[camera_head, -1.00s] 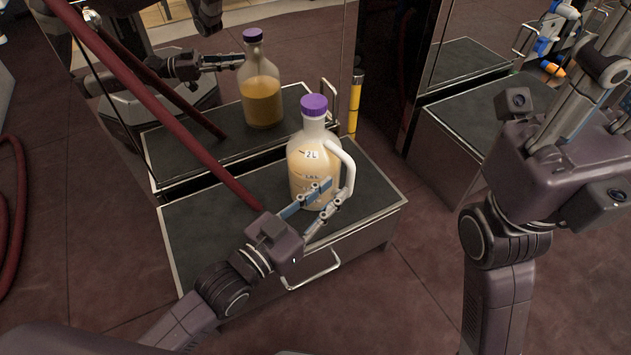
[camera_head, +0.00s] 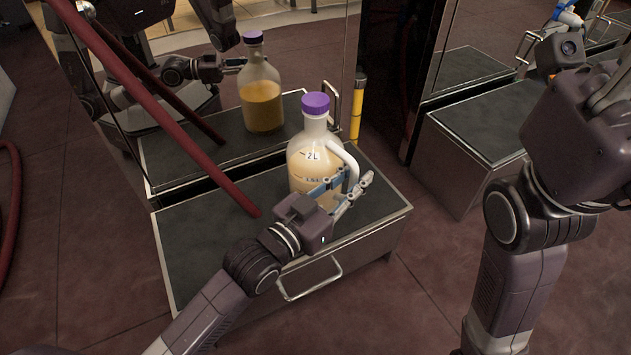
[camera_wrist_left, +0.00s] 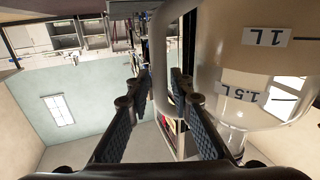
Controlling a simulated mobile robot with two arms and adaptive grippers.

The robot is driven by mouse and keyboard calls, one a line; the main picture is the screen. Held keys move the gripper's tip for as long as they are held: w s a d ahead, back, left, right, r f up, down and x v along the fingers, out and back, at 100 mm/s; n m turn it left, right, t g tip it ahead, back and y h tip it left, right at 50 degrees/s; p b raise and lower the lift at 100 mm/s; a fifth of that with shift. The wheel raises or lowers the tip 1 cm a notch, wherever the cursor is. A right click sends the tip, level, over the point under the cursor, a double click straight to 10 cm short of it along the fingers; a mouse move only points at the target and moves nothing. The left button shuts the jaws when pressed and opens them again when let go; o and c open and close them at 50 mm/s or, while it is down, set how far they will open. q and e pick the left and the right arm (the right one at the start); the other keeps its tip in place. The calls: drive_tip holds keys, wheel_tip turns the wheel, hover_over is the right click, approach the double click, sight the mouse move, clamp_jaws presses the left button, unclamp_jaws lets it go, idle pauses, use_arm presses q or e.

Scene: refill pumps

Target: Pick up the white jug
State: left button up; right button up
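The white jug (camera_head: 304,164) has a purple cap, a pale cream filling and a white handle (camera_head: 349,160) on its right side. It stands upright on the dark top of a low metal drawer unit. My left gripper (camera_head: 343,188) is open at the handle's lower part, in front of the jug. In the left wrist view the handle (camera_wrist_left: 165,58) runs down between the two open fingers (camera_wrist_left: 160,98), with a gap to the left finger; whether the right finger touches it I cannot tell. My right gripper (camera_head: 600,115) is partly in view at the right; its fingertips are out of frame.
The drawer unit (camera_head: 205,237) has a bar handle (camera_head: 309,278) on its front. A shiny panel behind reflects the jug (camera_head: 262,90) and my arm. A dark red hose (camera_head: 175,120) slants down to the unit's top, left of the jug. Another metal unit (camera_head: 470,140) stands right.

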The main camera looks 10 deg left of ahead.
use_arm(q)
clamp_jaws()
